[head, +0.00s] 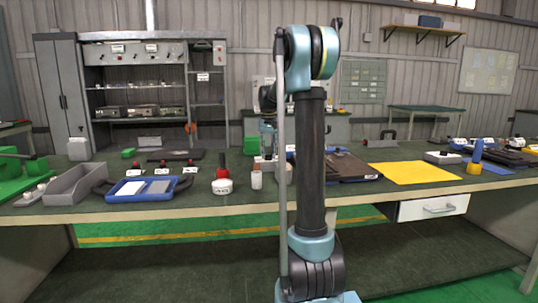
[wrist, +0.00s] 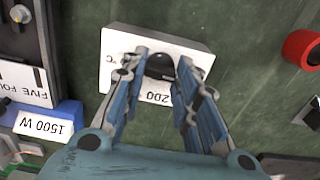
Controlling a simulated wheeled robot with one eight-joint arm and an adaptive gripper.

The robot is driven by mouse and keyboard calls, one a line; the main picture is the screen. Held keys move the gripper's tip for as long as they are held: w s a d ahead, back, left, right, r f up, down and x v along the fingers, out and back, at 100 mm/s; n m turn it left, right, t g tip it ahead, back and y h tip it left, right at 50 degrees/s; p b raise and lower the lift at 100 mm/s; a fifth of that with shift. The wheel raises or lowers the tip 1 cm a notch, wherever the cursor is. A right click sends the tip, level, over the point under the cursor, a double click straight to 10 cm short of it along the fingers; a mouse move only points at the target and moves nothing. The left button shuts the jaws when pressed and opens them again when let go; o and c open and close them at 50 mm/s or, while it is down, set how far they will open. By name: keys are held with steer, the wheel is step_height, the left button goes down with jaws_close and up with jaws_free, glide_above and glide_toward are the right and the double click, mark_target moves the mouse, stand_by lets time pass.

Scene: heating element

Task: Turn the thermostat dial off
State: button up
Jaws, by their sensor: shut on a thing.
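The thermostat is a white box (wrist: 120,40) on the dark green bench top in the wrist view. Its face shows a "°C" mark and the number 200, upside down in this view. A round black dial (wrist: 160,66) sits on its face. My gripper (wrist: 161,60) has its two blue fingers on either side of the dial and is shut on it. The dial's pointer is not clear between the fingers. In the head view my own arm stands in front and hides most of the gripper and thermostat.
In the wrist view a blue block labelled 1500 W (wrist: 48,124) and a dark panel lie to the left, and a red round part (wrist: 301,47) to the right. In the head view a blue tray (head: 147,189), a yellow sheet (head: 417,173) and a grey bin (head: 76,186) lie on the bench.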

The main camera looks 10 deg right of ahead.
steer(key=shift+s, duration=0.1)
steer(key=o, duration=1.1)
steer(key=shift+c, duration=0.2)
steer(key=shift+r, duration=0.15)
step_height(320, 180, up, 12)
steer(key=shift+f, duration=0.2)
